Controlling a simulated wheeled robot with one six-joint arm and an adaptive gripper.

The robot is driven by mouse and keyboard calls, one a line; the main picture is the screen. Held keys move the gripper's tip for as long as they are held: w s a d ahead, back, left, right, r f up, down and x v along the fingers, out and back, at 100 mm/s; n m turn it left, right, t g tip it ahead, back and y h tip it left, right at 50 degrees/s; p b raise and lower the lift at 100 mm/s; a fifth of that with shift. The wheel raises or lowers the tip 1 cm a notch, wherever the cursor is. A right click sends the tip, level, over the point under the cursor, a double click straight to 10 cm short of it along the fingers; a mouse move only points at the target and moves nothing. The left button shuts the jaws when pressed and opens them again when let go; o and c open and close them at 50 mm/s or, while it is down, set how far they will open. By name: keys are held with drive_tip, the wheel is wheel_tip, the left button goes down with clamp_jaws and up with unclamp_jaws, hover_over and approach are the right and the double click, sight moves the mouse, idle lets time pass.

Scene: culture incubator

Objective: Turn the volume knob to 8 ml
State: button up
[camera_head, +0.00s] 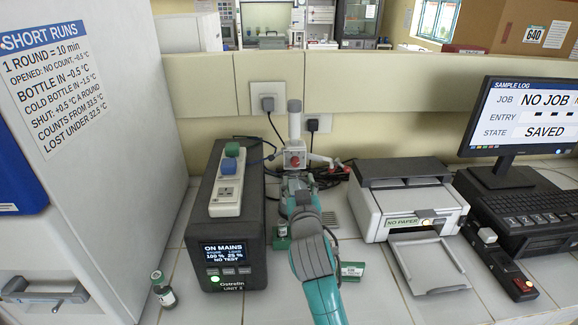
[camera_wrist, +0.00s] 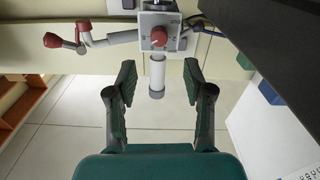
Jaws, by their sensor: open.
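A red round knob (camera_head: 294,161) sits on the front of a white dispenser block (camera_head: 290,150), which has a pale upright cylinder above it. In the wrist view, the same red knob (camera_wrist: 159,36) and the dispenser appear upside down, with the white cylinder (camera_wrist: 157,75) pointing down. My gripper (camera_wrist: 159,70) is open and empty. Its two dark green fingers stand apart on either side of the cylinder in the picture, and the knob shows beyond the fingertips. No contact with the knob is visible.
A printer (camera_head: 408,202) is at right. A side arm with a red cap (camera_wrist: 53,41) extends from the dispenser.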

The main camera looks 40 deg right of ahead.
sight(296, 163)
drive_tip(key=x, duration=0.8)
drive_tip(key=shift+w+d, duration=0.1)
drive_tip(key=shift+d, duration=0.1)
drive_tip(key=shift+c, duration=0.3)
clamp_jaws()
